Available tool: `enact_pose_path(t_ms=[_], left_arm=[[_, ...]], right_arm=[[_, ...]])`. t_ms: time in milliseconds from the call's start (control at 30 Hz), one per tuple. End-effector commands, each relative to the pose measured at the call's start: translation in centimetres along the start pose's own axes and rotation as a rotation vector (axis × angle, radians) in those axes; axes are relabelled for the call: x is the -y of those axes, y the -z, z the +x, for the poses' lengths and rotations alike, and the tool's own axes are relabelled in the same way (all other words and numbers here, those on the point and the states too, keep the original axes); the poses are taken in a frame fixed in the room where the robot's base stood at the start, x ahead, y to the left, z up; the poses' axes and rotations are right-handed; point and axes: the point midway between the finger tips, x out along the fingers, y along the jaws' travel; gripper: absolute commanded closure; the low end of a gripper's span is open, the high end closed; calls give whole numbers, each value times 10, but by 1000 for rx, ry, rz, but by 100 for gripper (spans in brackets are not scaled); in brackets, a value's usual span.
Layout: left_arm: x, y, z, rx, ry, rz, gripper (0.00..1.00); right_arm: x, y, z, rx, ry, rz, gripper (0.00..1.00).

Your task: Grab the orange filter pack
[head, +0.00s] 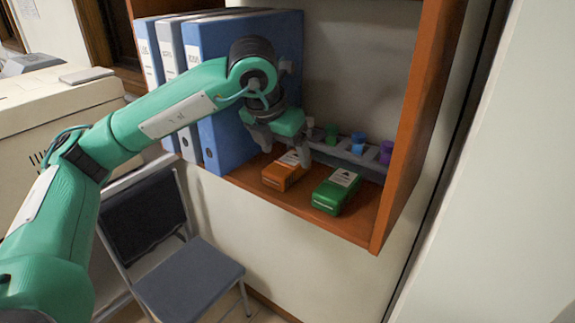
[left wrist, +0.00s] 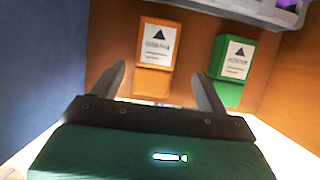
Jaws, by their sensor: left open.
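The orange filter pack (head: 284,172) lies on the wooden shelf, with a white label on top. My left gripper (head: 285,150) is open just above it in the head view and hides part of its far end. In the left wrist view the orange pack (left wrist: 154,62) shows beyond and between the two spread fingers (left wrist: 160,82), nearer the left finger. Nothing is between the fingers. My right gripper is in neither view.
A green pack (head: 337,191) lies right of the orange one. A rack (head: 345,152) with several coloured caps stands behind. Blue binders (head: 225,140) stand close on the left. The shelf's side wall (head: 415,120) bounds the right. A chair (head: 190,280) stands below.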

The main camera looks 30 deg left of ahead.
Motion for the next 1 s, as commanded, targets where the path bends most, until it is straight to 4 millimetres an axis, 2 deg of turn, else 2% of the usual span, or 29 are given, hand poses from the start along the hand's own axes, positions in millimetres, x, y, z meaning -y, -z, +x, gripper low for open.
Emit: enact_pose_path(t_ms=[133,300,500,1000], left_arm=[[-3,-2,8,-2,-1,-2,24],[-7,-3,28,-5,0,0,24],[-7,-2,51,-2,0,0,24],[-7,-2,54,0,1,0,24]], right_arm=[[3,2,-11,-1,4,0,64],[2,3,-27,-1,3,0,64],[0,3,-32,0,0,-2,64],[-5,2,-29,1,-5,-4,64]])
